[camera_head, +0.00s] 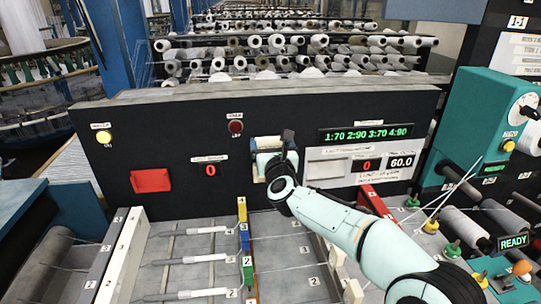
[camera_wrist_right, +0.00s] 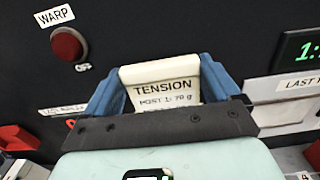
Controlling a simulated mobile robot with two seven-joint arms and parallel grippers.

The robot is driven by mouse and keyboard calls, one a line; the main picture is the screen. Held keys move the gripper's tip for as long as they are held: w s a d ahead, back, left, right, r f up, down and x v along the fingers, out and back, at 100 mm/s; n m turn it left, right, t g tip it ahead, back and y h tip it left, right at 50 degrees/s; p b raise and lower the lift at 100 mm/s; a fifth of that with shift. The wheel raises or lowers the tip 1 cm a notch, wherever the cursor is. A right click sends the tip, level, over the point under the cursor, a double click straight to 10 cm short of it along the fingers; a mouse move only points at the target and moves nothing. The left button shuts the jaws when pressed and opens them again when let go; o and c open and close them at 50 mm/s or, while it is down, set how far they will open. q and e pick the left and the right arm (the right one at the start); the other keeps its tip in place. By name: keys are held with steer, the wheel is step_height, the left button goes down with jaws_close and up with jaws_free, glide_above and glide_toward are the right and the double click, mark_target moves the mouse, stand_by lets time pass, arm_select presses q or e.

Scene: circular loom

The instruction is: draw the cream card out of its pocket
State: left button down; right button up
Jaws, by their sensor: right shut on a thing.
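The cream card (camera_wrist_right: 160,82) shows in the right wrist view, with "TENSION" and "POST 1: 70 g" printed on it. It sits between the two blue fingers of my right gripper (camera_wrist_right: 160,90), which is shut on it. In the head view my right gripper (camera_head: 268,158) is at the middle of the black panel (camera_head: 200,110). The card's lower part and its pocket are hidden behind my gripper, so I cannot tell how far the card is in the pocket. My left gripper is not in view.
A red warp lamp (camera_head: 235,127) is up and left of my gripper. A green-lit display (camera_head: 367,133) and a white label plate (camera_head: 327,168) are to its right. Colored numbered blocks (camera_head: 243,230) stand below on the bed. A teal box (camera_head: 480,120) is at right.

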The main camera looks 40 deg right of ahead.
mark_target(270, 119)
steer(key=shift+r+p, duration=1.8)
steer(key=shift+r, duration=1.4)
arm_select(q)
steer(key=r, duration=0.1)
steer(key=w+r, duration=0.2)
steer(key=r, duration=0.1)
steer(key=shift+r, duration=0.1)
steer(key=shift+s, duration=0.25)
arm_select(e)
steer(key=shift+s+f, duration=0.1)
steer(key=shift+f, duration=0.05)
